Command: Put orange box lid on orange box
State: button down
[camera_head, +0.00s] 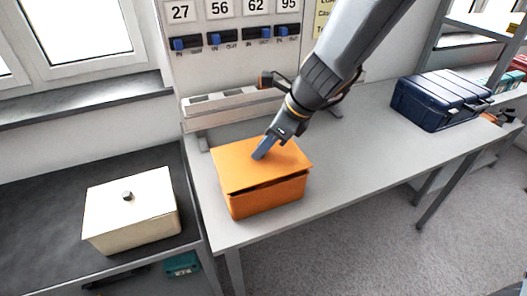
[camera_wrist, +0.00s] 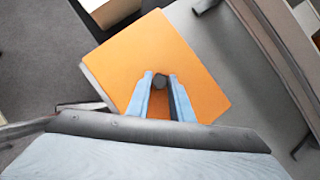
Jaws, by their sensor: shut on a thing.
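The orange box (camera_head: 268,198) stands on the grey table near its left end. The orange box lid (camera_head: 240,166) lies over the top of the box, slightly tilted, with a dark gap showing along the front edge. My gripper (camera_head: 262,151) is over the lid, its fingers pointing down at it. In the wrist view, my gripper (camera_wrist: 160,84) is shut on the dark round knob (camera_wrist: 160,81) in the middle of the lid (camera_wrist: 190,58). Whether the lid's far edges rest on the box is hidden.
A cream box (camera_head: 150,222) with a dark knob stands on the dark bench at left. A dark blue case (camera_head: 440,100) is on the table (camera_head: 365,140) at right. A panel with numbers and switches (camera_head: 235,50) rises behind. The middle of the table is clear.

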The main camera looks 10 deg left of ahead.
jog(key=shift+f, duration=0.65)
jog(key=shift+f+b, duration=0.35)
jog(key=shift+f, duration=0.05)
jog(key=c, duration=1.6)
grip_release()
jog(key=shift+o, duration=0.2)
